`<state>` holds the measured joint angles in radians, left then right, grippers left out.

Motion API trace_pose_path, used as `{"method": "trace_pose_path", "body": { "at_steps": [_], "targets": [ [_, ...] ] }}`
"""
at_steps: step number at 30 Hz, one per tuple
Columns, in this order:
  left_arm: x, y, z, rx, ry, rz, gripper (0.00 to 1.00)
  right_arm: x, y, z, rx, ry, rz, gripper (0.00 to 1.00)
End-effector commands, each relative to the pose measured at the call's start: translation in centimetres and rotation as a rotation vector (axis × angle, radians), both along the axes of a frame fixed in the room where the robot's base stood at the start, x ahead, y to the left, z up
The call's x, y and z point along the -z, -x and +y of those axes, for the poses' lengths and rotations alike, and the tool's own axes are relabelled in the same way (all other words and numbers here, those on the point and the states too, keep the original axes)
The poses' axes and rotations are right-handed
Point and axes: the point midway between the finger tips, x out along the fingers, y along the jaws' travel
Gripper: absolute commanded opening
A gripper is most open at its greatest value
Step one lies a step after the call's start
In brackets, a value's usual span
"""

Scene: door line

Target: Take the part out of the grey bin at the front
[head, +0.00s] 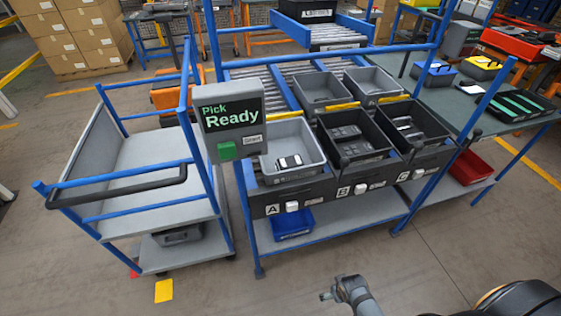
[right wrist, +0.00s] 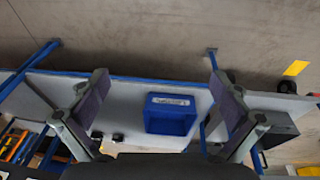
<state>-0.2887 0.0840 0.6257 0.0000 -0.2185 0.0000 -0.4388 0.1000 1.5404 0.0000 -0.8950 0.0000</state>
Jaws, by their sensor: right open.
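The light grey bin (head: 269,163) stands at the front left of the rack, above the label A. White and black parts (head: 288,161) lie in it; I cannot tell exactly how many. My right gripper (head: 338,290) is low at the bottom centre of the head view, in front of the rack and apart from the bin. In the right wrist view the right gripper (right wrist: 158,82) has its two fingers spread wide with nothing between them. The grey bin is not clearly seen there. My left gripper is not in view.
Dark bins with dark parts stand above B and C; empty grey bins (head: 318,88) stand behind. A "Pick Ready" sign (head: 231,118) rises left of the grey bin. A blue bin (head: 292,222) is on the lower shelf, also in the wrist view (right wrist: 170,122). A cart (head: 150,155) stands left.

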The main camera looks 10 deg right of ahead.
Motion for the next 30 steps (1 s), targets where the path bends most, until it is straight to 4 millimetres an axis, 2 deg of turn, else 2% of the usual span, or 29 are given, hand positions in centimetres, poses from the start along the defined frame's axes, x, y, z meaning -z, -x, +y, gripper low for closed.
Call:
{"method": "trace_pose_path", "body": {
  "at_steps": [1,5,11,15,18,23,26,30],
  "targets": [
    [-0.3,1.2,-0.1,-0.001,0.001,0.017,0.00,-2.4,-1.1,0.2,-0.003,0.001,-0.016,1.00],
    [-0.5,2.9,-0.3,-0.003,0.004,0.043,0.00,-7.7,-3.1,0.7,-0.008,0.000,-0.037,1.00],
    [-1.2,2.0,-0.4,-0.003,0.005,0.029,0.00,-15.7,-5.5,1.5,-0.013,0.000,-0.073,1.00],
    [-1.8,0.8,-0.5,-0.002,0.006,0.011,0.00,-22.3,-8.4,2.1,-0.009,-0.004,-0.111,1.00],
    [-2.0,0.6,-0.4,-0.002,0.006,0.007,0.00,-24.7,-10.9,2.4,0.000,-0.012,-0.124,1.00],
    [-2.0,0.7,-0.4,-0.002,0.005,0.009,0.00,-26.7,-15.3,2.9,0.010,-0.025,-0.140,1.00],
    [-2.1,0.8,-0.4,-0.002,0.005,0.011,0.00,-27.9,-18.5,3.3,0.012,-0.038,-0.151,1.00],
    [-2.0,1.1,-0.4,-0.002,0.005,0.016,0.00,-30.0,-23.8,4.2,0.011,-0.058,-0.163,1.00]
  ]
}}
